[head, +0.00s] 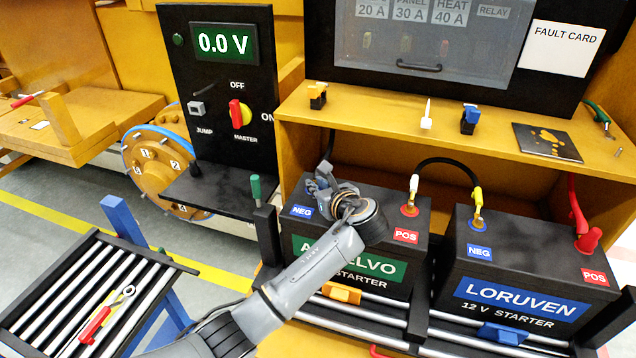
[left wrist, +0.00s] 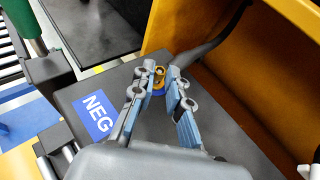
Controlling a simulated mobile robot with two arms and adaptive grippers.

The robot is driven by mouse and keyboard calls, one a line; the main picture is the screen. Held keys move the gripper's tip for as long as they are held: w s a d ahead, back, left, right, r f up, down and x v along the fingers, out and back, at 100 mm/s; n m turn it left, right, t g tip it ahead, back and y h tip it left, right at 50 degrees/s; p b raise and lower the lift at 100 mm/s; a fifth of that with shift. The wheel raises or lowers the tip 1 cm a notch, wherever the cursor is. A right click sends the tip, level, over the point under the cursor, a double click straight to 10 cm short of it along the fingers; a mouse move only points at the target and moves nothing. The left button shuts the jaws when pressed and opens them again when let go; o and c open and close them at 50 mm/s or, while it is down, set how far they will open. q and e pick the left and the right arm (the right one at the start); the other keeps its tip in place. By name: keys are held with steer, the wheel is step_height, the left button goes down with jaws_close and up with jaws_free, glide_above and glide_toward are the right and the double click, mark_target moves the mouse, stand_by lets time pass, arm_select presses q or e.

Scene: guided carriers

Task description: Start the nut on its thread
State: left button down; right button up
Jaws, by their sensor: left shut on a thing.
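My left gripper (head: 325,188) reaches in over the back left corner of the left battery (head: 350,262), at the terminal beside its blue NEG label. In the left wrist view my left gripper (left wrist: 168,82) points down at that terminal, its two fingers close around a small brass-coloured nut (left wrist: 159,73). A blue ring (left wrist: 158,91) shows below, between the fingers. The thread is hidden, and I cannot tell whether the nut touches it. A black cable (left wrist: 212,46) runs from the terminal towards the back. My right gripper is not in view.
The right battery (head: 530,270) stands beside the left one, with a black cable (head: 447,162) linking them. A wooden shelf (head: 380,112) overhangs behind. A dark panel reading 0.0 V (head: 222,43) stands at the left. A roller cart (head: 60,290) carries a red-handled wrench (head: 95,325).

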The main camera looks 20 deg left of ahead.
arm_select(q)
steer(key=shift+f, duration=0.35)
steer(key=c, duration=1.2)
jaws_free()
steer(key=v, duration=1.2)
